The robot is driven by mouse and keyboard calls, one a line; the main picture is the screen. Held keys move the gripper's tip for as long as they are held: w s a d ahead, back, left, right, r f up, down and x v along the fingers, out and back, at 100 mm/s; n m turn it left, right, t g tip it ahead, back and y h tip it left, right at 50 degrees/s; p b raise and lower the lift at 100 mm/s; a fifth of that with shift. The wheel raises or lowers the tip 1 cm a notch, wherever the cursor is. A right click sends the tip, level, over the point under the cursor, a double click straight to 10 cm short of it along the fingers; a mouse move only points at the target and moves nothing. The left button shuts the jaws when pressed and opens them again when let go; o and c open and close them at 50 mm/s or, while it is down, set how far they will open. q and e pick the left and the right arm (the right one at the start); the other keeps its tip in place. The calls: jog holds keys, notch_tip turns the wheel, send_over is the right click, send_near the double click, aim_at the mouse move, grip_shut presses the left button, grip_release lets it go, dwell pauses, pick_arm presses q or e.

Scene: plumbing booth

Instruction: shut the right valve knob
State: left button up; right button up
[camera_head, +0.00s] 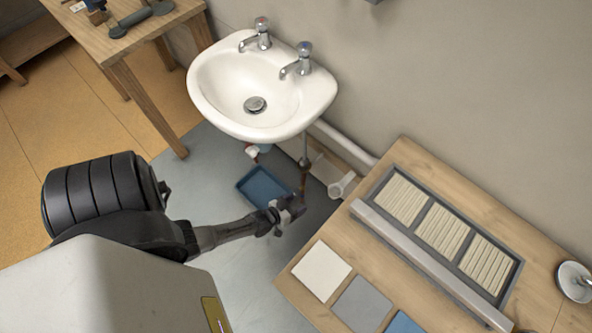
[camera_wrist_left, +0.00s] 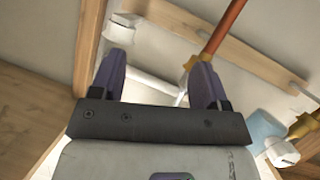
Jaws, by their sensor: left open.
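My left gripper (camera_head: 290,208) is open beneath the right side of the white sink. Its two dark fingers also show in the left wrist view (camera_wrist_left: 158,80), spread apart with nothing visibly held. In that view a copper pipe (camera_wrist_left: 224,32) runs behind the right finger, with brass at its lower end. Another brass fitting (camera_wrist_left: 306,125) with a white end piece (camera_wrist_left: 283,153) lies at the far right, outside the fingers. I cannot tell for sure which part is the right valve knob. My right gripper is not in view.
The white sink (camera_head: 225,118) has a red-topped and a blue-topped tap (camera_head: 304,58). A blue tray (camera_head: 263,186) lies on the floor below. A wooden table (camera_head: 440,176) with slatted panels stands close on the right; a wooden bench (camera_head: 130,40) is at upper left.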

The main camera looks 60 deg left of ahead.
aim_at(296, 192)
pick_arm(q)
jog(key=s+a+f+n+t+y+b, duration=0.1)
jog(key=s+a+f+t+y+b, duration=0.15)
jog(key=f+b, duration=0.6)
jog(key=s+a+f+n+t+y+b, duration=0.15)
jog(key=s+a+f+b, duration=0.25)
jog(key=f+b, duration=0.5)
jog(key=shift+g, duration=0.4)
jog(key=x, duration=0.4)
jog(key=f+b+x, duration=0.1)
jog(key=x, duration=0.3)
jog(key=b+x, duration=0.1)
jog(key=x, duration=0.4)
jog(key=shift+f, duration=0.15)
jog(key=shift+c, duration=0.4)
jog(key=shift+c, duration=0.7)
jog(key=c, duration=0.7)
